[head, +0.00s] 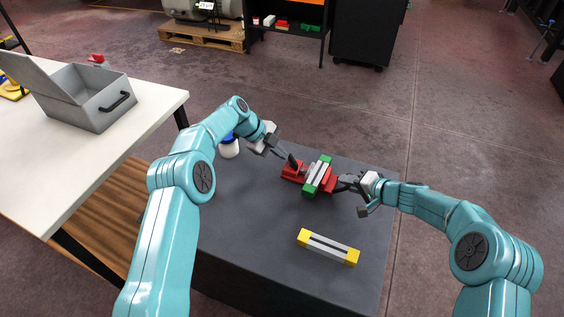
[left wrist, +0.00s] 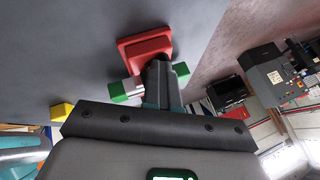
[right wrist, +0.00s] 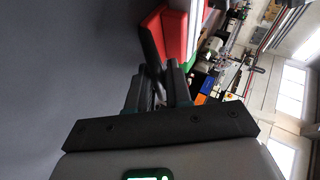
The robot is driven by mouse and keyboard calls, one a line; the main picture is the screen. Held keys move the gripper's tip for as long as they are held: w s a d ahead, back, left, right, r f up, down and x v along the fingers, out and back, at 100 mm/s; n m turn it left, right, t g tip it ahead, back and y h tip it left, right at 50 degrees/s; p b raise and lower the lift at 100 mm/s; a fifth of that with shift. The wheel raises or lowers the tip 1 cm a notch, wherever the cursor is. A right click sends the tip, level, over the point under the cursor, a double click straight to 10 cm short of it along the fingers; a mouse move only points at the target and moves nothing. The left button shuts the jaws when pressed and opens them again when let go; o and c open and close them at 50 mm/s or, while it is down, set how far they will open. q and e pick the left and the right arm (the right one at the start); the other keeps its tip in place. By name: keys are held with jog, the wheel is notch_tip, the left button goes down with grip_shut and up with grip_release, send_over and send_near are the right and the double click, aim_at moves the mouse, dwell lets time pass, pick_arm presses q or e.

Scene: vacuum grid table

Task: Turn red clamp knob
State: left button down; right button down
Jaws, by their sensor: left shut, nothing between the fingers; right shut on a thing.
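The red clamp (head: 293,172) sits on the dark grid table. A grey bar with green ends (head: 318,174) lies across it, between its red parts. My right gripper (head: 346,183) is at the clamp's right end, shut on a dark knob handle. In the right wrist view this knob (right wrist: 149,42) sticks out past the fingertips beside the red body (right wrist: 170,35). My left gripper (head: 284,154) is shut and empty at the clamp's left end. In the left wrist view its fingers cover part of the red clamp (left wrist: 145,45); whether they touch it I cannot tell.
A grey bar with yellow ends (head: 328,246) lies on the dark table (head: 240,225) in front of the clamp. A white table (head: 150,110) at left bears an open grey box (head: 95,108).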

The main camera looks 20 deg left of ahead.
pick_arm(q)
jog(key=shift+w+d, duration=0.1)
jog(key=shift+w, duration=0.5)
jog(key=shift+w+d+f, duration=0.1)
jog(key=shift+w+d, duration=0.05)
jog(key=shift+d, duration=0.05)
jog(key=shift+d+f, duration=0.1)
jog(key=shift+d, duration=0.05)
dwell(1.3)
